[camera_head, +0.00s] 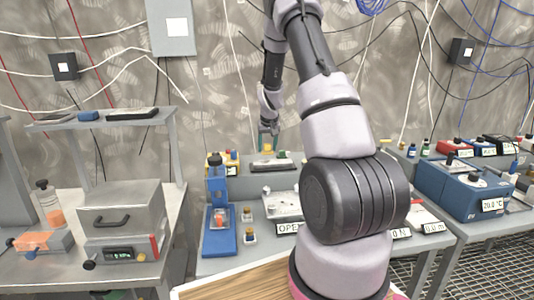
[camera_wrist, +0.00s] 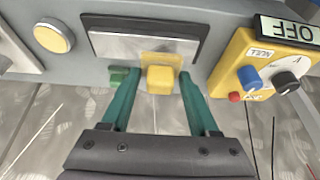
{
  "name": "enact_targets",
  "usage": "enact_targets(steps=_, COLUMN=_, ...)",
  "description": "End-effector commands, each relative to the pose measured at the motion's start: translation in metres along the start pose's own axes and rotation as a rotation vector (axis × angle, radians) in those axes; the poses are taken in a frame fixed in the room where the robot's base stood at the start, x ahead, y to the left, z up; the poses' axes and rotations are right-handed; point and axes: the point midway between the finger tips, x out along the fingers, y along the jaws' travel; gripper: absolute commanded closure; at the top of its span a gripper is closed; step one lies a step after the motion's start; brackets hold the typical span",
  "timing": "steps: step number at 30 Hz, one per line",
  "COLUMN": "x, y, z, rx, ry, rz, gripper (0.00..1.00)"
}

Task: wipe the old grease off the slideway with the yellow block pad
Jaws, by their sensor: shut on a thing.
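My gripper (camera_wrist: 157,76) has teal fingers and is shut on the yellow block pad (camera_wrist: 160,80). The pad shows between the fingertips, at the near edge of the slideway (camera_wrist: 120,46), a shiny metal strip in a dark frame. A yellowish patch lies on the metal just beyond the pad; I cannot tell whether it is grease or a reflection. In the head view my gripper (camera_head: 268,130) points down with the pad (camera_head: 267,147) below it, over the slideway (camera_head: 284,164) on the back shelf. I cannot tell whether the pad touches the metal.
A yellow control box (camera_wrist: 241,62) with knobs and an OFF sign (camera_wrist: 288,31) stands to the right in the wrist view. A round yellow button (camera_wrist: 50,38) is to the left. A blue stand (camera_head: 218,190) stands left of my arm.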

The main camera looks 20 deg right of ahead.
Motion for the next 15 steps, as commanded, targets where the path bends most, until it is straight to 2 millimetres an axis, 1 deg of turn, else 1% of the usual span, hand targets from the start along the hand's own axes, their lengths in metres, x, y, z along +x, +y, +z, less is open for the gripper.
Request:
enact_targets(steps=9, x=-0.027, y=0.001, z=-0.011, rx=0.000, ry=0.002, rz=0.000, gripper=0.91)
enact_targets(steps=15, x=-0.032, y=0.001, z=-0.012, rx=0.000, ry=0.000, rz=0.000, gripper=0.91)
